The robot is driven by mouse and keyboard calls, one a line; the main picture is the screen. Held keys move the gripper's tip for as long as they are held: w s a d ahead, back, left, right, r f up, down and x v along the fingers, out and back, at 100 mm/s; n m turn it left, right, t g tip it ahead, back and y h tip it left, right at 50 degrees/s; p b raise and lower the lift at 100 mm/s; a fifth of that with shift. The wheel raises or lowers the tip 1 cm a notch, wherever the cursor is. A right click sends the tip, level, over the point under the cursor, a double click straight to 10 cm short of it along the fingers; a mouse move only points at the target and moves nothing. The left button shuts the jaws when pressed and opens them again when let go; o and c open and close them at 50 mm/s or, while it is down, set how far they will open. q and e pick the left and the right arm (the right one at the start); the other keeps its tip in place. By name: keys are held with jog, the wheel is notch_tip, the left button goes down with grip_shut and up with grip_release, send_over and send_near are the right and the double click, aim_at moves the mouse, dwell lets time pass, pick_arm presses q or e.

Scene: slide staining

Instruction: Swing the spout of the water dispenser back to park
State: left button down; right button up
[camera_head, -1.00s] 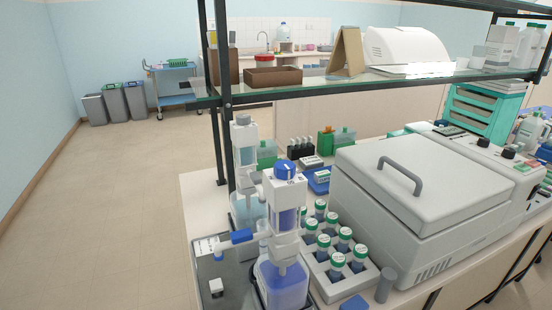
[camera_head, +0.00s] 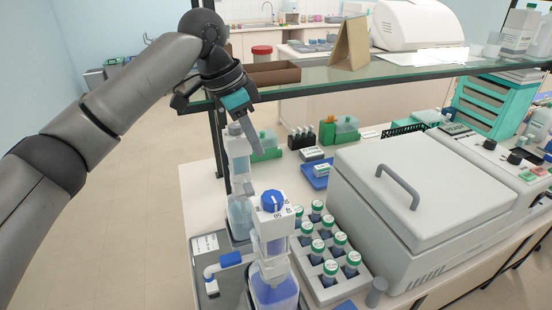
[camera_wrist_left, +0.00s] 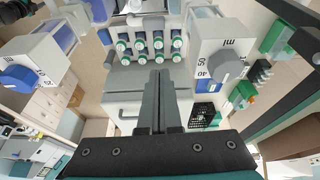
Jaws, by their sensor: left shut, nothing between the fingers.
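Two bottle-top dispensers stand on the left end of the bench; I cannot read which is water. The front one (camera_head: 272,228) has a blue knob and a blue-violet bottle. Its spout (camera_head: 230,259), with a blue sleeve and white bent end, points left over a grey tray. The rear one (camera_head: 238,157) has a pale bottle; its spout is not clear. In the left wrist view its grey knob (camera_wrist_left: 228,65) is right of the fingers, the blue knob (camera_wrist_left: 22,77) left. My left gripper (camera_head: 254,146) is shut and empty, close beside the rear dispenser's top. My right gripper is not in view.
A rack (camera_head: 318,282) of green-capped vials stands right of the front dispenser. A large grey lidded machine (camera_head: 430,175) fills the bench beyond it. A glass shelf (camera_head: 330,82) and its black post (camera_head: 219,150) are close to my left arm. The floor at left is clear.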

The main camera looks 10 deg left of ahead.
aim_at(249, 193)
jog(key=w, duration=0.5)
pick_arm(q)
notch_tip(249, 193, down, 8)
jog(key=shift+s+f+p, duration=0.25)
jog(key=shift+s+p, duration=0.1)
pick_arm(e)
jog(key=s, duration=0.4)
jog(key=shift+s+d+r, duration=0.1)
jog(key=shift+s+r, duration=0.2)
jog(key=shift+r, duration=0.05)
